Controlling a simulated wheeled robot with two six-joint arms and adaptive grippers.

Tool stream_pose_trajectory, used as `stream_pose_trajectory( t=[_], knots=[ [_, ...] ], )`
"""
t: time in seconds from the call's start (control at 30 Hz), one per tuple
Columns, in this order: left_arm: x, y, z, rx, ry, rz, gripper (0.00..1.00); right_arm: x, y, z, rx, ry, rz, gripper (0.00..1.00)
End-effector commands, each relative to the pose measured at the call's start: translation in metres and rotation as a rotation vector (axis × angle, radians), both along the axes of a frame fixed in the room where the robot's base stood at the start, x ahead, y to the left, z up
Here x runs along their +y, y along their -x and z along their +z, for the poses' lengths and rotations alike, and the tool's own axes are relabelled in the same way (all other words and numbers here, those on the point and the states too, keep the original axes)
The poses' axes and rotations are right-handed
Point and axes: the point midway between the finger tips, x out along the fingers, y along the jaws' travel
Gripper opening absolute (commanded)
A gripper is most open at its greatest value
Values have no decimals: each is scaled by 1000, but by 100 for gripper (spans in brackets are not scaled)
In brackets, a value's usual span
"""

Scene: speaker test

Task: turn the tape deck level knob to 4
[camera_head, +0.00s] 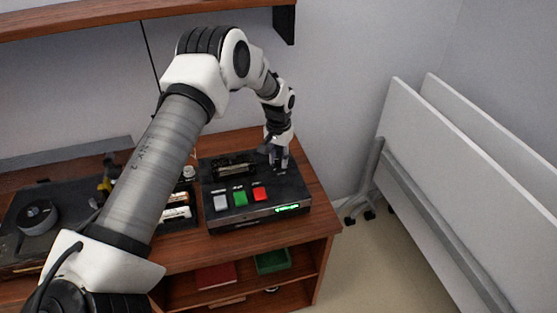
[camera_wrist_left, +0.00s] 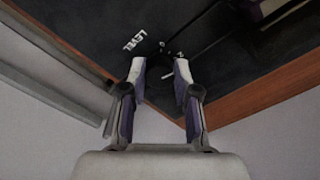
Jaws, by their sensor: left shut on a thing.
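The tape deck (camera_head: 288,190) is a black box on the right end of the wooden cabinet top. White, green and red buttons sit along its front, beside a lit green display. My left gripper (camera_head: 279,165) points down at the deck's back right corner. In the left wrist view, my left gripper (camera_wrist_left: 160,73) has its fingers on either side of the dark level knob (camera_wrist_left: 160,72), shut on it. The word LEVEL (camera_wrist_left: 134,39) is printed beside it. The knob is mostly lost against the black panel, and its setting cannot be read. My right gripper is out of view.
A dark turntable-like device (camera_head: 37,217) stands at the left of the cabinet top. A wooden shelf (camera_head: 130,12) hangs above on the wall. White folded panels (camera_head: 470,170) stand at the right. A green bin (camera_head: 272,261) sits on the cabinet's lower shelf.

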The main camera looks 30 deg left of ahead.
Motion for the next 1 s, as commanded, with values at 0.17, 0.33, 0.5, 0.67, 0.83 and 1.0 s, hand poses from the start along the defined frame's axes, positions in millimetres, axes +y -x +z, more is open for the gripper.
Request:
stream_pose_trajectory(
  t=[0.17, 0.33, 0.5, 0.67, 0.83, 1.0],
  knots=[
    [0, 2, -5, 4, 1, -166, 0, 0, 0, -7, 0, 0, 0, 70],
    [-1, 2, -5, 4, 1, -328, 0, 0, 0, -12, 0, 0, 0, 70],
    [-1, 2, -5, 6, 1, -486, 0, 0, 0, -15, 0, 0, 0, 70],
    [-1, 2, -5, 7, 2, -621, 0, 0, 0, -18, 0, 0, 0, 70],
    [-1, 2, -4, 7, 2, -735, 0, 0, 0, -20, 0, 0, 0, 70],
    [-2, 2, -4, 7, 3, -809, 0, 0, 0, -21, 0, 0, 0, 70]
  ],
)
